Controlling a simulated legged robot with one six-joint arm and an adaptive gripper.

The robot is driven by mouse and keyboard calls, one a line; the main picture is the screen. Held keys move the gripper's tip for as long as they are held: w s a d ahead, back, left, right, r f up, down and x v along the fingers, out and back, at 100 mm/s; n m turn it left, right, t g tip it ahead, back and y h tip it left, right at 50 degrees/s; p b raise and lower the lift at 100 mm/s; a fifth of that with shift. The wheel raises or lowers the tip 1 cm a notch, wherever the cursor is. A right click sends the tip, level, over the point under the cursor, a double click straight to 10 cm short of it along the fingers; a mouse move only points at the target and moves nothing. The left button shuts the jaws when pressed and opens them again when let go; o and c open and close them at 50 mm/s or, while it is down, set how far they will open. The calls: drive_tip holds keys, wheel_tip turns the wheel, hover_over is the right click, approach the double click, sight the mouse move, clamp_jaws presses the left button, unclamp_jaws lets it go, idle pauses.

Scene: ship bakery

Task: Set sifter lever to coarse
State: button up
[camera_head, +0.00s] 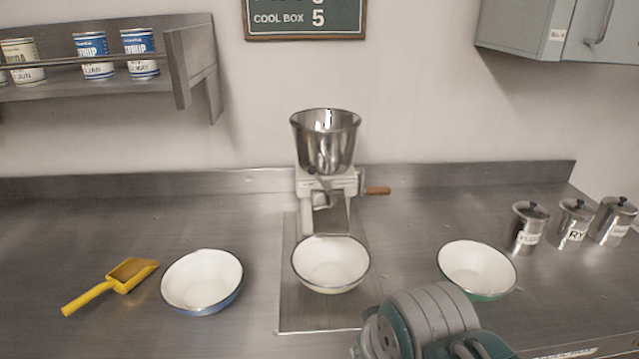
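The sifter (326,185) stands on the steel counter against the back wall, with a shiny metal hopper (326,145) on top and a white body. A handle with a wooden grip (378,191) sticks out on its right side. A small dark metal part shows at the front of the body, below the hopper; I cannot tell whether it is the lever or how it is set. A white bowl (330,264) sits under the chute. My arm shows at the bottom right, in front of the counter; my gripper's fingers cannot be made out.
A blue-rimmed bowl (202,281) and a yellow scoop (112,285) lie to the left. A green-rimmed bowl (477,268) stands to the right, with lidded canisters (526,228) beyond. A shelf (195,60) with cans hangs upper left, a cabinet (530,28) upper right.

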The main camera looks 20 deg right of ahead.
drive_tip(key=shift+w+d, duration=0.1)
drive_tip(key=shift+w, duration=0.05)
clamp_jaws()
drive_tip(key=w+r+n+t+y, duration=0.2)
drive_tip(key=w+r+n+t, duration=0.1)
drive_tip(key=w+n, duration=1)
drive_tip(key=w+a+r+n+t+y, duration=0.1)
drive_tip(key=w+r+n+t, duration=0.2)
drive_tip(key=w+n, duration=1)
drive_tip(key=shift+w+a+r+t+y, duration=0.2)
drive_tip(key=shift+w+r+t+y, duration=0.2)
drive_tip(key=shift+w+t, duration=1)
drive_tip(key=shift+s+t, duration=0.3)
